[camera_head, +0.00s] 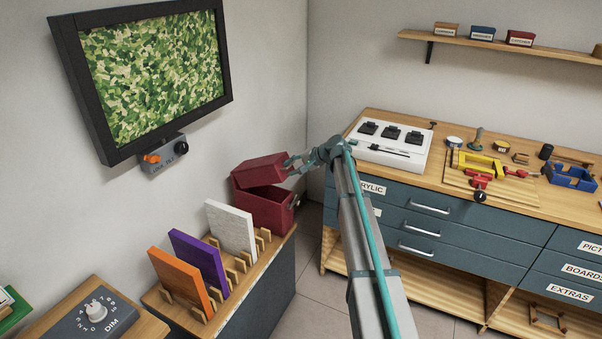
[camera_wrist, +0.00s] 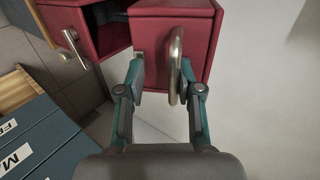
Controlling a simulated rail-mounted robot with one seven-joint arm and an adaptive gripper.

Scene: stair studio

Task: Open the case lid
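The dark red case (camera_head: 266,212) stands at the far end of the low wooden-topped cabinet. Its lid (camera_head: 259,170) is raised and tilted, with a dark gap between it and the case body. My gripper (camera_head: 293,162) is at the right end of the lid. In the wrist view, the lid (camera_wrist: 170,22) is straight ahead and the case body (camera_wrist: 88,25) is at the upper left. A curved metal handle (camera_wrist: 175,66) on the lid lies between my gripper's fingers (camera_wrist: 164,80), close to the right one. The left finger looks apart from the handle, so the fingers look open.
White, purple and orange panels stand in wooden racks in front of the case on the cabinet (camera_head: 255,268). A wall screen (camera_head: 155,65) hangs above left. A workbench (camera_head: 480,195) with a white switch panel (camera_head: 388,145) and tools stands at the right.

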